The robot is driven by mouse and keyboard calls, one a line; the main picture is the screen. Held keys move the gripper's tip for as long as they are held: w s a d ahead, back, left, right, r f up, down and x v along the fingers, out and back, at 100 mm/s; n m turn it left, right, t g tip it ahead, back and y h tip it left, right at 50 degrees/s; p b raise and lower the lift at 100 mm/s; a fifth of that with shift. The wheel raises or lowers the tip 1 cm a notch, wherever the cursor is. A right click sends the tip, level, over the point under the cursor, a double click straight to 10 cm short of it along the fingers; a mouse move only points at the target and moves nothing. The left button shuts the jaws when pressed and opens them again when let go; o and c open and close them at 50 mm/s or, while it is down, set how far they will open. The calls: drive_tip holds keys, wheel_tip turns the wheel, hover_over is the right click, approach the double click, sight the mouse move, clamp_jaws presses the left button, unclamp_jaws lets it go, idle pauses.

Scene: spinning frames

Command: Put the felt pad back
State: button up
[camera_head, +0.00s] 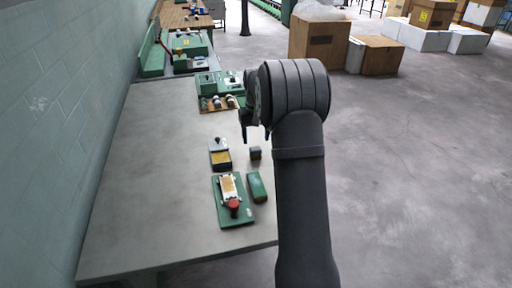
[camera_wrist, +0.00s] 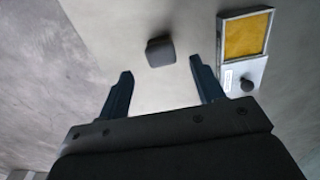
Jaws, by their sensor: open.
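A small dark grey block (camera_head: 255,153), which may be the felt pad, lies alone on the grey table (camera_head: 150,160). In the wrist view the block (camera_wrist: 161,51) sits just beyond and between the fingertips. My gripper (camera_head: 255,133) is open and empty above the table, close to the block; both fingers (camera_wrist: 161,68) show apart in the wrist view. Left of the block is a grey-framed tray with a yellow-orange surface (camera_head: 221,158) and a dark knob; it shows at the right in the wrist view (camera_wrist: 247,36).
Nearer is a green board (camera_head: 223,214) carrying a white frame and red knob, with a green block (camera_head: 257,187) beside it. Farther back are a wooden rack (camera_head: 217,107) of several small pieces and green boxes (camera_head: 207,84). The table's left side is clear.

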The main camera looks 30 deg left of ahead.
sight(256, 149)
wheel_tip(256, 149, up, 5)
drive_tip(key=shift+f, duration=0.1)
idle(0.4)
drive_tip(key=shift+f, duration=4.15)
drive_tip(key=shift+f, duration=0.1)
